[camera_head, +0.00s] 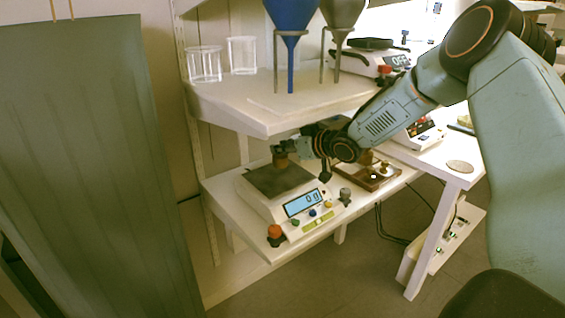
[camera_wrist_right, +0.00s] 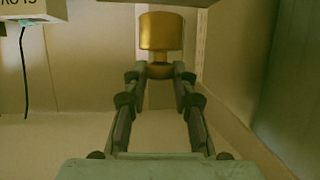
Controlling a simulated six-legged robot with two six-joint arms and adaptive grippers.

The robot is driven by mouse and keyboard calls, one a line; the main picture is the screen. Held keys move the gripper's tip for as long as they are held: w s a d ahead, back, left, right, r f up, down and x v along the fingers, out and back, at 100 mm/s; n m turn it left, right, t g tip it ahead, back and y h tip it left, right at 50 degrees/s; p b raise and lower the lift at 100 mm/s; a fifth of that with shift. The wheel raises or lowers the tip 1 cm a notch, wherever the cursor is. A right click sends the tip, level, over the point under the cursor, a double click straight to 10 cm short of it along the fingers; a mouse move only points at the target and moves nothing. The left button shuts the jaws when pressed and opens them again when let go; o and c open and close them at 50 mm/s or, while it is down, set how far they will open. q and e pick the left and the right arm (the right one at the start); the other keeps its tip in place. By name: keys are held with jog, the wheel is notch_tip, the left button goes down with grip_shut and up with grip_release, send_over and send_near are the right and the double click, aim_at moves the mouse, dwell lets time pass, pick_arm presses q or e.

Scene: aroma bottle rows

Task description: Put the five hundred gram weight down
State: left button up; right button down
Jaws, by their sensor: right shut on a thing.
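The five hundred gram weight (camera_head: 281,160) is a small brass cylinder at the tips of my right gripper (camera_head: 287,147) in the head view. It appears over the far part of the dark pan (camera_head: 279,180) of a white balance (camera_head: 256,201); whether it touches the pan is hard to tell. The balance display (camera_head: 305,202) reads 0.0. In the right wrist view the fingers of the gripper (camera_wrist_right: 160,73) are shut on the narrow neck of the brass weight (camera_wrist_right: 160,32). My left gripper is out of view.
A wooden weight block (camera_head: 372,180) with brass pieces stands right of the balance. An upper shelf (camera_head: 262,122) with two clear beakers (camera_head: 205,64) and blue and grey funnels (camera_head: 291,14) overhangs the lower shelf closely. A dark green panel (camera_head: 85,160) stands at left.

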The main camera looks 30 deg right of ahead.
aim_at(284, 157)
jog(key=shift+w+a+r, duration=0.1)
jog(key=shift+w, duration=0.1)
jog(key=shift+f+b, duration=1)
jog(key=shift+f, duration=0.8)
jog(key=shift+r, duration=0.1)
jog(key=c, duration=1.1)
grip_release()
jog(key=shift+f, duration=0.25)
jog(key=shift+s, duration=0.1)
